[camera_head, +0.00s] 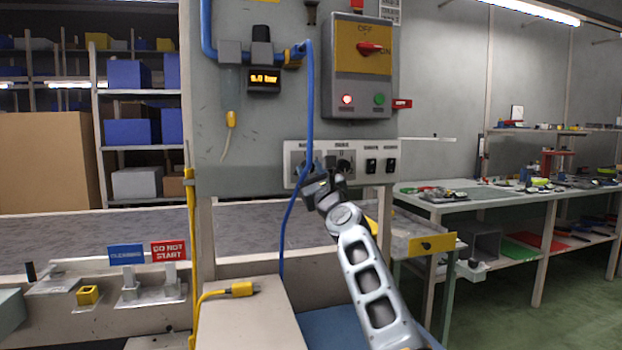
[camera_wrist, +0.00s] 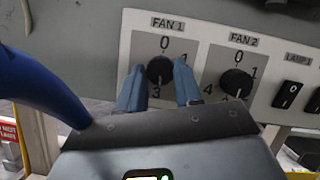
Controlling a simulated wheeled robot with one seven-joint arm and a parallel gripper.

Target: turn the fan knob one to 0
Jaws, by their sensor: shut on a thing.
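The fan 1 knob (camera_wrist: 160,70) is a round black knob on a white panel (camera_wrist: 203,50), under the label FAN 1, with 0 above it, 1 at its upper right and 3 below. My gripper (camera_wrist: 160,88) has its two blue-grey fingers on the left and right of this knob, shut on it. Which number the knob's mark points to cannot be told. In the head view my gripper (camera_head: 318,190) is at the panel's left part and hides much of the fan 1 knob. The fan 2 knob (camera_wrist: 236,82) is to the right, untouched.
A blue hose (camera_head: 309,110) hangs in front of the panel, close to my gripper, and crosses the wrist view's left (camera_wrist: 40,88). Lamp switches (camera_wrist: 287,94) are to the right. A switch box with a red handle (camera_head: 370,48) is above.

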